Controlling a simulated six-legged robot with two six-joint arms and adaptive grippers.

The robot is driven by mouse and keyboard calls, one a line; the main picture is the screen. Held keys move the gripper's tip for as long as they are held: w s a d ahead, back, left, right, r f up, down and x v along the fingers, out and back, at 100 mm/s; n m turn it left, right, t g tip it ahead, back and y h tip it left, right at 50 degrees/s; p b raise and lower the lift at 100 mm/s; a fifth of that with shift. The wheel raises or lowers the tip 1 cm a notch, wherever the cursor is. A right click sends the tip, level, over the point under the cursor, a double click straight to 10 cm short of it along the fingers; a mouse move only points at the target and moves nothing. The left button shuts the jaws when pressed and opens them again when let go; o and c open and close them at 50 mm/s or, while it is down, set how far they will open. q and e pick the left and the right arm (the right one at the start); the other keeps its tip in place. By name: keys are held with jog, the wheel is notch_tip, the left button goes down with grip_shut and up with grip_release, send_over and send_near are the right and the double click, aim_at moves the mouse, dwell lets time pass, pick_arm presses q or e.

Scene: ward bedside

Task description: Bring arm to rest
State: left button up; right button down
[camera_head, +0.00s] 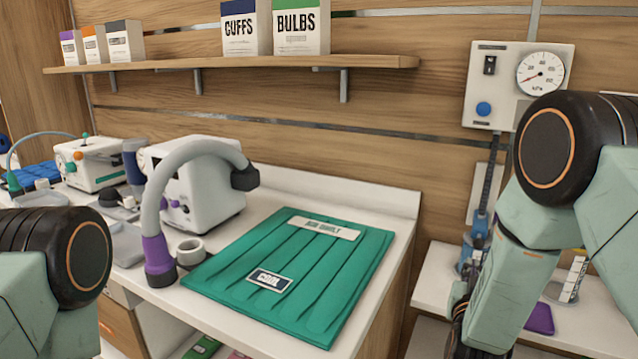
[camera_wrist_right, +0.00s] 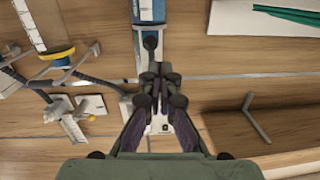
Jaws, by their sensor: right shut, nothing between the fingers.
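My right arm (camera_head: 545,225) comes in at the right of the head view, pale green with a black joint, and hangs down in front of the wall. My right gripper (camera_wrist_right: 158,78) shows in the wrist view with its dark fingers together and nothing between them. In the head view only part of it shows at the lower edge, beside the arm link. My left arm (camera_head: 60,260) shows only as a black joint and green link at the lower left. Its gripper is outside the views.
A green mat (camera_head: 330,275) labelled COOL lies on the white counter, left of my right arm. A wall gauge box (camera_head: 500,75) hangs close behind that arm. A purple item (camera_head: 540,318) lies on the lower white shelf. A wooden shelf (camera_head: 250,63) holds boxes.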

jog(key=s+a+f+n+g+y, duration=0.2)
jog(key=s+a+f+g+y, duration=0.1)
jog(key=s+f, duration=0.5)
jog(key=s+a+f+n+g+y, duration=0.1)
jog(key=s+a+f+g+y, duration=0.3)
jog(key=f, duration=0.6)
jog(key=s+a+f+n+g, duration=0.1)
jog(key=s+f+g, duration=0.2)
jog(key=s, duration=0.6)
jog(key=s+a+f+g+b, duration=0.1)
jog(key=s+a+f+g, duration=0.1)
jog(key=s, duration=0.8)
jog(key=s+a+f+n+g+y, duration=0.1)
jog(key=s+f+g, duration=0.2)
jog(key=s, duration=0.7)
jog(key=shift+a+f+n+g, duration=0.25)
jog(key=shift+f+n+g, duration=0.05)
jog(key=shift+f, duration=0.45)
jog(key=shift+w, duration=0.1)
